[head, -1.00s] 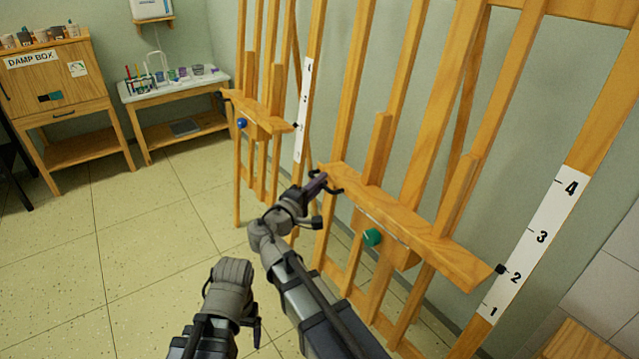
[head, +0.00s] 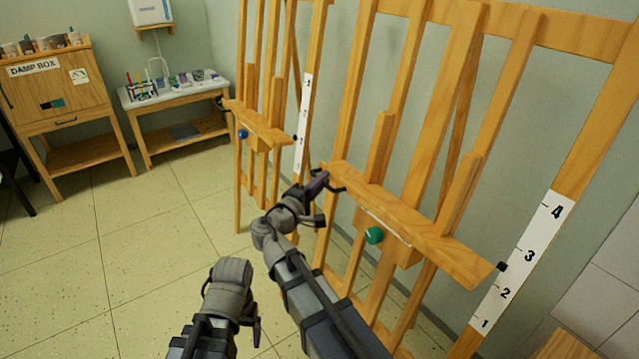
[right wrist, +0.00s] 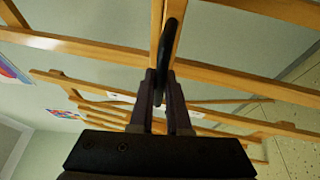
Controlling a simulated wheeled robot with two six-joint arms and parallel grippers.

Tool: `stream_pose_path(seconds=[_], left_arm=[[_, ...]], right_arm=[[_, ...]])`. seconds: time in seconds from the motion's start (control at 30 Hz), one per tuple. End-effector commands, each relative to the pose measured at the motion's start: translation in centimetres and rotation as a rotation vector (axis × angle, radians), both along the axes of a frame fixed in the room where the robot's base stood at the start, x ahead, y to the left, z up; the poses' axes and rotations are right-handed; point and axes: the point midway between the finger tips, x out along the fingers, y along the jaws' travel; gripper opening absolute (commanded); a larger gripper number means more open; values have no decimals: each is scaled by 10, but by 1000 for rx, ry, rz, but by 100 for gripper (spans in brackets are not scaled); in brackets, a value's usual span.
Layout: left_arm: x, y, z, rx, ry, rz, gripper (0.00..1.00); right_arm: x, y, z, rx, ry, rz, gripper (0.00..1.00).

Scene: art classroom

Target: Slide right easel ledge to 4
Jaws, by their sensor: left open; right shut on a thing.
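The right easel ledge (head: 420,228) is a wooden shelf across the right easel (head: 590,115). Its black pointer (head: 502,266) stands about midway between 2 and 3 on the white number strip (head: 524,258). A green knob (head: 374,235) sits on the block below the ledge. My right gripper (head: 322,181) is shut on the dark handle at the ledge's left end. The handle (right wrist: 174,42) shows between its fingers (right wrist: 163,80) in the right wrist view. My left gripper (head: 252,325) is low, apart from the easel, and open with nothing seen in it.
The left easel with a ledge (head: 258,122), blue knob (head: 243,134) and its own number strip stands behind. A damp box cabinet (head: 62,95) and a low side table (head: 180,140) stand at the back left. The tiled floor (head: 150,235) at the left is clear.

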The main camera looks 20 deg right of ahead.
Motion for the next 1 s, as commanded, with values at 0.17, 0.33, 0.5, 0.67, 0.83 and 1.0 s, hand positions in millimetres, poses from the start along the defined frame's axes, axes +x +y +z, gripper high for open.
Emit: stream_pose_path(seconds=[0.17,0.33,0.5,0.67,0.83,1.0], left_arm=[[0,0,54,0,0,0,82],[0,0,95,0,0,0,82],[0,0,130,0,0,0,82],[0,0,147,0,0,1,82],[0,0,152,0,0,1,82],[0,0,151,0,0,1,82]], right_arm=[[3,-7,55,-7,-1,0,0],[6,-14,97,-7,-1,-2,0],[8,-20,131,-7,-1,0,0],[9,-24,149,-6,0,0,0],[10,-25,153,-7,-1,0,0],[11,-26,152,-7,-1,0,0]])
